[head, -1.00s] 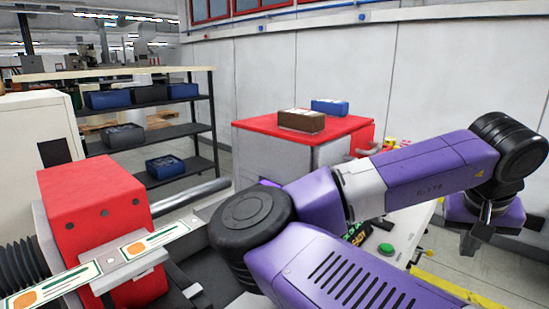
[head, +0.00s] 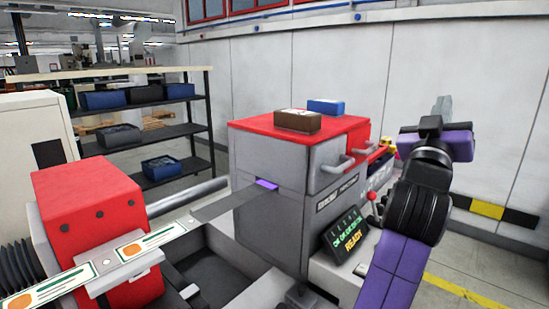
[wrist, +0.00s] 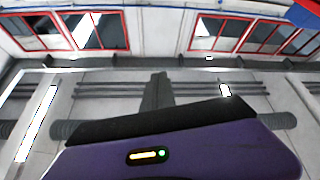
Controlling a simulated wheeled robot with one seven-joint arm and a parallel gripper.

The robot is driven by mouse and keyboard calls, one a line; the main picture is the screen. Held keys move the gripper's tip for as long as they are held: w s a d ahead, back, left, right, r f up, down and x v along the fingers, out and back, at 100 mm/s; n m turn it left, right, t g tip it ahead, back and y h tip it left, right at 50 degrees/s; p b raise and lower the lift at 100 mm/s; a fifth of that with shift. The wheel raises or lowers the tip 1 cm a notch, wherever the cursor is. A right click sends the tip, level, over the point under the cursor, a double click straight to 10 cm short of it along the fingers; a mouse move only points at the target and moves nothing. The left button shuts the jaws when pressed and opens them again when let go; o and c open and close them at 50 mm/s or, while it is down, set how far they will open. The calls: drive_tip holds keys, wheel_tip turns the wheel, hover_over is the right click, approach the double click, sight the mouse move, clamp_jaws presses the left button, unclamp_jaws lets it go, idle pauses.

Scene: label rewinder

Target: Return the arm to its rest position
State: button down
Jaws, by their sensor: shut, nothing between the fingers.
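My gripper (head: 442,108) is at the right of the head view, raised on my folded purple and black arm and pointing up. Its grey fingers are together with nothing between them. In the wrist view the shut fingers (wrist: 157,92) stand up in front of the wall and red-framed windows. The gripper is clear of the machine and touches nothing.
The grey and red label rewinder (head: 270,165) stands left of my arm, with a READY display (head: 346,236), a brown box (head: 298,120) and a blue box (head: 326,107) on top. A label strip runs through a red unit (head: 95,205) at left. A shelf (head: 190,133) with blue bins stands behind.

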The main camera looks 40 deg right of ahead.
drive_tip(key=w+a+f+n+t+y, duration=0.5)
drive_tip(key=a+n+t, duration=0.1)
drive_tip(key=a+t, duration=0.3)
drive_tip(key=w+a+f+n+t+y, duration=0.5)
drive_tip(key=w+a+f+n+t, duration=0.15)
drive_tip(key=a+t, duration=0.25)
drive_tip(key=s+a+f+n+t+y, duration=0.1)
drive_tip(key=s+a+f+n+y, duration=0.15)
drive_tip(key=a+f+y, duration=0.5)
drive_tip(key=s+a+f+g+y, duration=0.2)
drive_tip(key=s+a+f, duration=0.3)
drive_tip(key=s+f, duration=0.2)
drive_tip(key=s+a+f+m+g+y, duration=0.1)
drive_tip(key=s+a+f+g+y, duration=0.1)
drive_tip(key=s+a+f, duration=0.3)
drive_tip(key=s+a+f+m+g+y, duration=0.1)
drive_tip(key=s+a+f, duration=0.4)
drive_tip(key=s+f, duration=0.5)
wheel_tip(320, 180, down, 2)
drive_tip(key=g+y, duration=0.1)
drive_tip(key=g, duration=0.1)
drive_tip(key=shift+g, duration=0.4)
drive_tip(key=shift+a+f, duration=0.1)
